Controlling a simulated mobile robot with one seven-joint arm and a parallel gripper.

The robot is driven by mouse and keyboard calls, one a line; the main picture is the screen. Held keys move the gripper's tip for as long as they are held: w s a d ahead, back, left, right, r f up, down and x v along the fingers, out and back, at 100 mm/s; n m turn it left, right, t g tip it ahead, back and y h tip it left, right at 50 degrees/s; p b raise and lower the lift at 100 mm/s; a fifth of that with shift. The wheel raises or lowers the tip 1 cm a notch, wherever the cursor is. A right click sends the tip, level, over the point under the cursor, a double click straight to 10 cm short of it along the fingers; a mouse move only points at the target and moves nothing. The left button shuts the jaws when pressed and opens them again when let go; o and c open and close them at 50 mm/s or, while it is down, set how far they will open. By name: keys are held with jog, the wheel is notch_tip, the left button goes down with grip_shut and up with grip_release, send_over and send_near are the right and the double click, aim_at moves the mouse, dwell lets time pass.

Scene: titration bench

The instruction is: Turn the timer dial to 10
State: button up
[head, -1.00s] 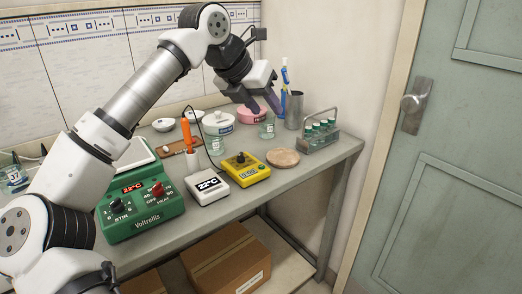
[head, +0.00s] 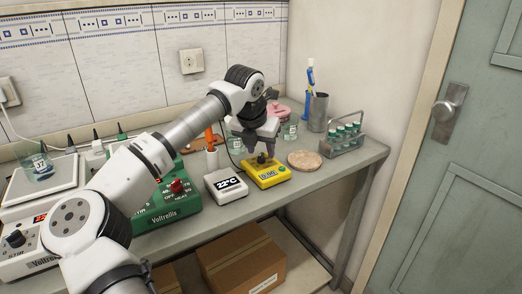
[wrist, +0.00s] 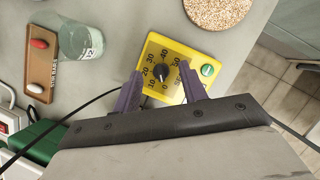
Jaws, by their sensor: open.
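The yellow timer (head: 270,175) sits on the bench near its front edge. In the wrist view, the timer (wrist: 198,44) has a black dial (wrist: 161,72) ringed by printed numbers and a green button (wrist: 207,70). A pale mark on the dial faces the 0 and 10 side; I cannot tell exactly which number it meets. My gripper (head: 261,151) is open over the timer. In the wrist view my gripper (wrist: 162,74) has one purple finger on each side of the dial, and nothing shows between them but the dial. I cannot tell whether the fingers touch it.
A glass beaker (wrist: 76,36) and a thin black cable (wrist: 88,101) are close by in the wrist view.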

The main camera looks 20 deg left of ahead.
jog(key=shift+x, duration=0.8)
jog(key=shift+c, duration=0.4)
grip_shut()
jog(key=shift+m, duration=0.3)
jog(key=m+h+p, duration=0.1)
jog(key=m, duration=0.1)
jog(key=m+h+p, duration=0.1)
jog(key=m, duration=0.1)
jog(key=shift+r+m+g, duration=0.15)
jog(key=shift+m+g, duration=0.15)
jog(key=shift+m+g+h+p, duration=0.35)
jog(key=shift+m+p, duration=0.35)
jog(key=shift+m, duration=0.45)
jog(key=shift+m+g+h+p, duration=0.3)
jog(key=shift+m+p, duration=0.4)
jog(key=shift+m, duration=0.45)
